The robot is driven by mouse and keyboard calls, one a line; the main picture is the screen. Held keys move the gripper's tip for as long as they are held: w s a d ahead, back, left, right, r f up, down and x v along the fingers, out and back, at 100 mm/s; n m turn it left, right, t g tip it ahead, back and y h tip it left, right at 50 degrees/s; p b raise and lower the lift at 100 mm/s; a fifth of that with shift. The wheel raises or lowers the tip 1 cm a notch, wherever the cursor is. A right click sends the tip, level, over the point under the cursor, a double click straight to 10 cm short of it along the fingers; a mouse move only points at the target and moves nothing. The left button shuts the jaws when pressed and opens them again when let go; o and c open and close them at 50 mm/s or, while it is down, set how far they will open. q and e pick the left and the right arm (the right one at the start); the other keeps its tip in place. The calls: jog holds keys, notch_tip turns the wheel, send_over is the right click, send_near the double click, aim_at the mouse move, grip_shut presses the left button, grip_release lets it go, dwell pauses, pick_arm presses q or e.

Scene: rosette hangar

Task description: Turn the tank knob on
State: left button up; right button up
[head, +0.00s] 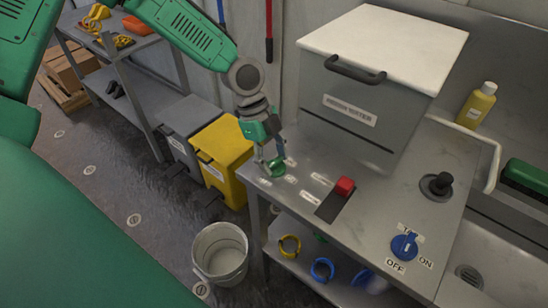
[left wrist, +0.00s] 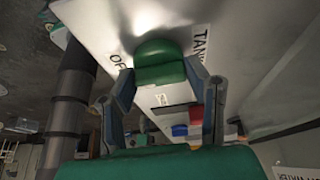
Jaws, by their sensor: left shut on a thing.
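The green tank knob (head: 275,167) sits at the left front corner of the metal counter. My left gripper (head: 270,158) reaches down to it and is shut on it. In the left wrist view the green knob (left wrist: 160,62) lies between the two fingers (left wrist: 160,85). A label reading "TAN" (left wrist: 201,45) shows to its right and a partly covered "OF" label (left wrist: 119,60) to its left. Small labels (head: 291,179) beside the knob are too small to read in the head view. Which label the knob points to cannot be told. My right gripper is not in view.
A large grey box (head: 360,100) with a white lid stands behind the knob. A red block (head: 345,186) on a dark plate, a blue knob (head: 405,246) with OFF and ON labels, and a black knob (head: 437,186) are to the right. A bucket (head: 220,252) stands below.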

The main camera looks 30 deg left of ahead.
pick_arm(q)
jog(key=shift+d+r, duration=0.1)
jog(key=n+t+p, duration=0.1)
jog(key=n, duration=0.2)
jog(key=shift+r+p, duration=0.1)
jog(key=shift+p, duration=0.2)
jog(key=n+t+p, duration=0.1)
jog(key=n, duration=0.2)
jog(key=shift+n+t+y, duration=0.3)
jog(key=shift+n+t, duration=0.1)
jog(key=n+y, duration=0.1)
jog(key=n, duration=0.2)
jog(key=n+t+p, duration=0.1)
jog(key=n, duration=0.2)
jog(key=shift+d+t+y, duration=0.15)
jog(key=shift+t+y, duration=0.15)
jog(key=shift+y, duration=0.1)
jog(key=n+y, duration=0.1)
jog(key=n, duration=0.1)
jog(key=n+p, duration=0.1)
jog(key=n, duration=0.2)
jog(key=shift+w+t+y, duration=0.15)
jog(key=shift+t+y, duration=0.15)
jog(key=shift+y, duration=0.1)
jog(key=o, duration=1.2)
jog(key=shift+c, duration=0.2)
